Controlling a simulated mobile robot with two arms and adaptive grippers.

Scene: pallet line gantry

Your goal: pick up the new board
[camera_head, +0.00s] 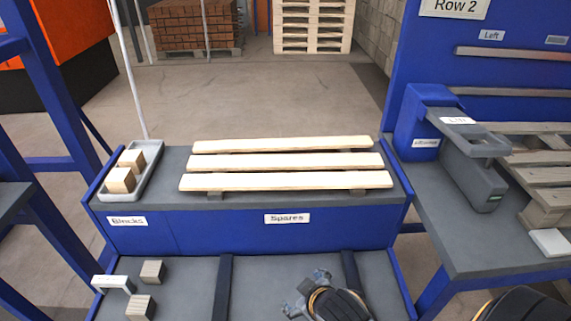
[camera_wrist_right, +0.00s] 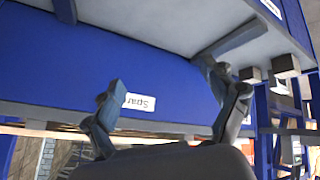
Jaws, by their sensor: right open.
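Three pale wooden boards lie side by side, running left to right, on the grey top of the blue bench labelled Spares: a far board (camera_head: 283,144), a middle board (camera_head: 285,162) and a near board (camera_head: 286,180). The frames do not show which of them is the new board. My right gripper (camera_head: 294,300) is low in front of the bench, nearer than the boards and apart from them. In the right wrist view its two fingers (camera_wrist_right: 170,107) are spread and empty, facing the blue front panel. My left gripper is not in view.
A grey tray (camera_head: 150,181) with wooden blocks (camera_head: 122,180) stands left of the boards. Loose blocks (camera_head: 152,271) and a white bracket (camera_head: 113,283) lie on the lower shelf.

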